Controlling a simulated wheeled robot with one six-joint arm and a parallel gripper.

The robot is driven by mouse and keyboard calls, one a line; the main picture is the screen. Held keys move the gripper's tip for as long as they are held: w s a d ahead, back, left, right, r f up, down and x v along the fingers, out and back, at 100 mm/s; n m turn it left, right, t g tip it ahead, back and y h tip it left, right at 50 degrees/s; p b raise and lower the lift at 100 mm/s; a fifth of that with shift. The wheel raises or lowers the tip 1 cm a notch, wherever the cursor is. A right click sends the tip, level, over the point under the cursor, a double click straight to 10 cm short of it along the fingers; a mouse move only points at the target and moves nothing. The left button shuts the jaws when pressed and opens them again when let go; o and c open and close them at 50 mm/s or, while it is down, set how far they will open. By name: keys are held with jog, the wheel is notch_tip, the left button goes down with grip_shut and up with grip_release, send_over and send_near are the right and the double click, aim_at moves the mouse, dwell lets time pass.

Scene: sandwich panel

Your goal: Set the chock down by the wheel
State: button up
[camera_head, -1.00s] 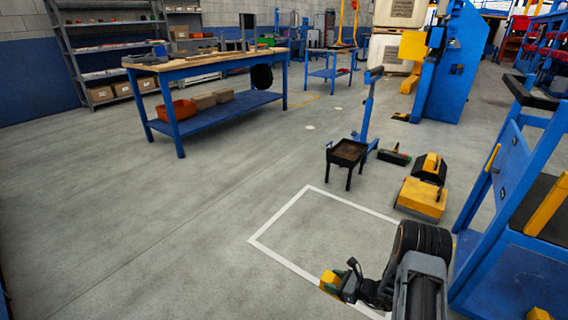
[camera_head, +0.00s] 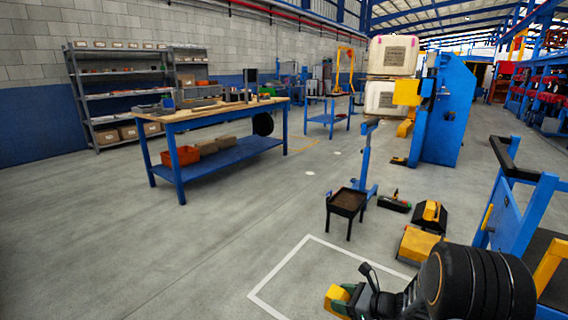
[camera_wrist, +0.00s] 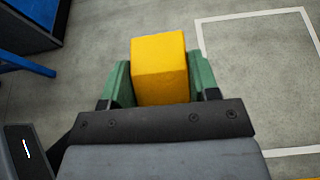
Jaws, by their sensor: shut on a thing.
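My gripper (camera_wrist: 161,84) is shut on the yellow chock (camera_wrist: 159,68), a block held between its two green fingers in the wrist view. The chock is also in the head view (camera_head: 335,299), at the bottom edge, held above the floor near the white outline. My black arm hides part of the floor to its right. I cannot make out for sure which thing is the wheel.
A white outline (camera_head: 277,274) marks bare floor. A black tray stand (camera_head: 346,204) and a yellow box (camera_head: 417,245) stand beyond it. A blue cart (camera_head: 511,209) is at the right. A blue workbench (camera_head: 220,162) is at the back left. The left floor is clear.

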notch_tip(320, 180, up, 24)
jog(key=p, duration=2.7)
notch_tip(320, 180, up, 10)
jog(key=m+t+h, duration=0.5)
jog(key=m+h, duration=0.2)
send_over(346, 299)
jog(key=w, duration=0.2)
jog(key=shift+w+a+r, duration=0.2)
jog(key=shift+a, duration=0.2)
jog(key=shift+a, duration=0.15)
